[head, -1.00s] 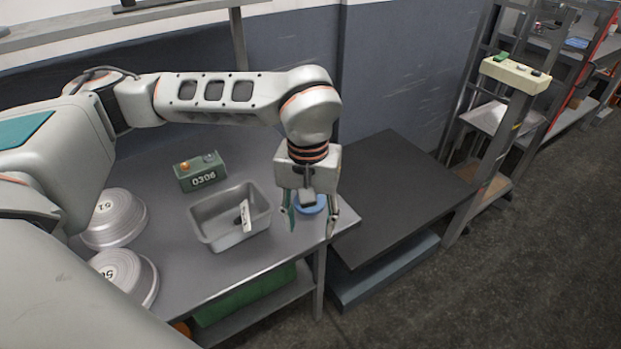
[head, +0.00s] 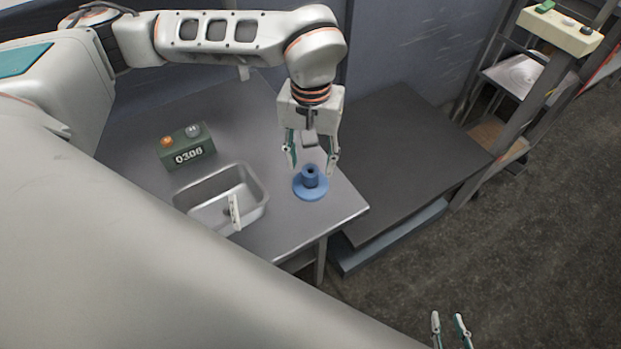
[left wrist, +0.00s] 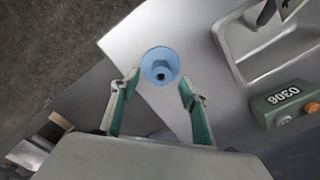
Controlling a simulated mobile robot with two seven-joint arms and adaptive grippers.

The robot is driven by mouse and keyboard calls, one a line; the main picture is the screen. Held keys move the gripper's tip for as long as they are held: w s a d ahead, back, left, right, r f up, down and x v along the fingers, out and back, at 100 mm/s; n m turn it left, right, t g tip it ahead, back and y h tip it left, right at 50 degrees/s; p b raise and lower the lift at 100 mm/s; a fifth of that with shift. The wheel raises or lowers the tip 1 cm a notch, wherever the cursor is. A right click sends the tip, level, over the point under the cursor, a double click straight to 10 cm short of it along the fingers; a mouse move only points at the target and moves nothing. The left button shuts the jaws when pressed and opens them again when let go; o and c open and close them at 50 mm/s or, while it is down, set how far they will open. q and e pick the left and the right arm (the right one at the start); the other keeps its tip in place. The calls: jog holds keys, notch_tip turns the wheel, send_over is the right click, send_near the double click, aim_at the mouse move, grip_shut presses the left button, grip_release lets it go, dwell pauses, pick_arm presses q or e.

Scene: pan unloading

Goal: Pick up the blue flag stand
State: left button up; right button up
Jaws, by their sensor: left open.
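The blue flag stand (head: 310,187), a round base with a short hollow post, stands upright on the grey metal table (head: 285,230) near its right corner. My left gripper (head: 312,168) points down just above and behind it in the head view, open and empty. In the left wrist view, the blue flag stand (left wrist: 160,66) appears between and just beyond the two green-padded fingertips (left wrist: 159,84), with nothing gripped. My right gripper (head: 447,316) shows only its fingertips at the bottom edge, apart and empty, over the floor.
A green box marked 0306 (head: 187,147) is behind the pan. A dark low platform (head: 410,150) adjoins the table's right side. A post with a button box (head: 560,30) stands farther right.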

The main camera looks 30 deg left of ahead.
aim_at(310, 171)
pick_arm(q)
jog(key=f, duration=0.3)
jog(key=shift+w+a+f, duration=0.1)
jog(key=shift+a+f, duration=0.1)
jog(key=shift+f, duration=0.65)
grip_shut()
pick_arm(e)
jog(key=shift+w+r, duration=0.25)
pick_arm(q)
jog(key=shift+w+r, duration=0.1)
